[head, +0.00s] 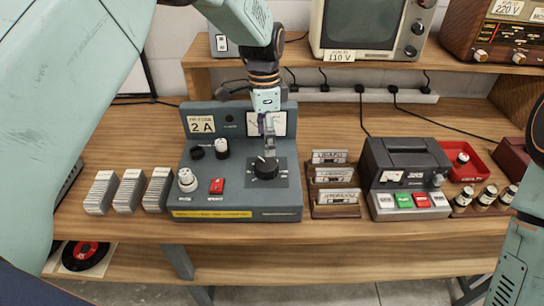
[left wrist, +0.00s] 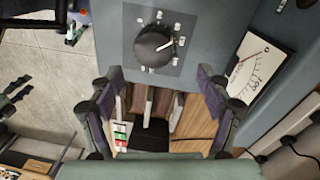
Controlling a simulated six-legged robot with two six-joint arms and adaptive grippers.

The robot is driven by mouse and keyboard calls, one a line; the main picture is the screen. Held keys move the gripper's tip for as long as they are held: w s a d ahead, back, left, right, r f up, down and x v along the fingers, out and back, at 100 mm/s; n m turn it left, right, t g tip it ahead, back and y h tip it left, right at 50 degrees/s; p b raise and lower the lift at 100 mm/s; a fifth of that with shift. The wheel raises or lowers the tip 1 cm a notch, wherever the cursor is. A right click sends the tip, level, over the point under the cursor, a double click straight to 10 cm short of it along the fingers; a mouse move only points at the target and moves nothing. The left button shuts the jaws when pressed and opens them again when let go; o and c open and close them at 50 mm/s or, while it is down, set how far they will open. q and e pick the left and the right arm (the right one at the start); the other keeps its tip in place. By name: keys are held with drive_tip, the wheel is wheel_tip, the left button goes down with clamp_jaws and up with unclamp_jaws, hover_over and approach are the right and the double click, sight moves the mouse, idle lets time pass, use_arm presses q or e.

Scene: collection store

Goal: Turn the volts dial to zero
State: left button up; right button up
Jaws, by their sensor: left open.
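The volts dial (head: 264,168) is a black round knob on a dark square plate, on the sloped front of a blue-grey control box (head: 240,215). In the left wrist view the dial (left wrist: 154,45) shows a light pointer line toward the picture's right, with small pale marks around it. Their lettering is too small to read. My left gripper (head: 268,142) hangs just above and behind the dial, fingers downward. In the left wrist view its two fingers (left wrist: 160,84) are spread apart with nothing between them, and the dial appears beyond the tips, with no visible contact.
The box also carries a needle meter (head: 281,123), a red switch (head: 217,186), a silver knob (head: 187,180) and a fuse holder (head: 221,147). Card stacks (head: 130,190) stand left, slotted wooden racks (head: 334,183) and a cassette recorder (head: 405,175) right. A shelf (head: 455,77) runs behind.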

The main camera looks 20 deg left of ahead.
sight(266, 163)
use_arm(q)
drive_tip(key=f, duration=0.2)
drive_tip(key=s+f, duration=0.1)
drive_tip(key=f, duration=0.3)
drive_tip(key=shift+s+d+f, duration=0.15)
drive_tip(key=shift+s+f, duration=0.05)
drive_tip(key=shift+s, duration=0.05)
drive_tip(key=shift+w+f, duration=0.25)
drive_tip(key=shift+f, duration=0.15)
drive_tip(key=shift+s+r, duration=0.15)
drive_tip(key=shift+s, duration=0.05)
drive_tip(key=shift+s+d+r, duration=0.1)
drive_tip(key=shift+s+r, duration=0.05)
drive_tip(key=shift+s, duration=0.05)
drive_tip(key=shift+c, duration=1.4)
drive_tip(key=shift+w+f, duration=0.25)
drive_tip(key=shift+w, duration=0.1)
drive_tip(key=c, duration=0.4)
drive_tip(key=shift+r, duration=0.15)
drive_tip(key=c, duration=0.5)
